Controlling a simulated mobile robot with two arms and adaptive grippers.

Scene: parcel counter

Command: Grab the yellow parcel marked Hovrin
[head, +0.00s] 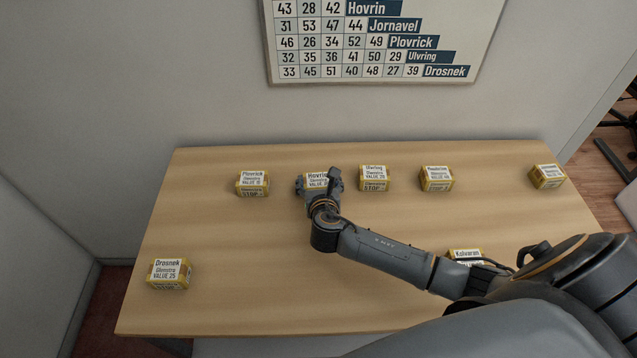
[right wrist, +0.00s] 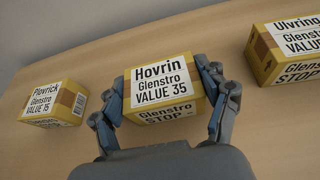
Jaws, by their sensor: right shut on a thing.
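The yellow parcel marked Hovrin (head: 317,180) is at the back of the wooden counter, partly hidden behind my right gripper (head: 320,187) in the head view. In the right wrist view the Hovrin parcel (right wrist: 162,90) shows its white label, which reads Glenstro, VALUE 35. My right gripper (right wrist: 163,100) has one finger on each side of it and is shut on it. I cannot tell whether the parcel touches the counter. My left gripper is not in view.
On the counter (head: 240,260), the Plovrick parcel (head: 252,183) stands left of Hovrin and the Ulvring parcel (head: 373,178) right of it. More yellow parcels stand further right. The Drosnek parcel (head: 170,273) is at front left. My arm partly hides the Kolvaren parcel (head: 466,255). A number chart (head: 385,40) hangs behind.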

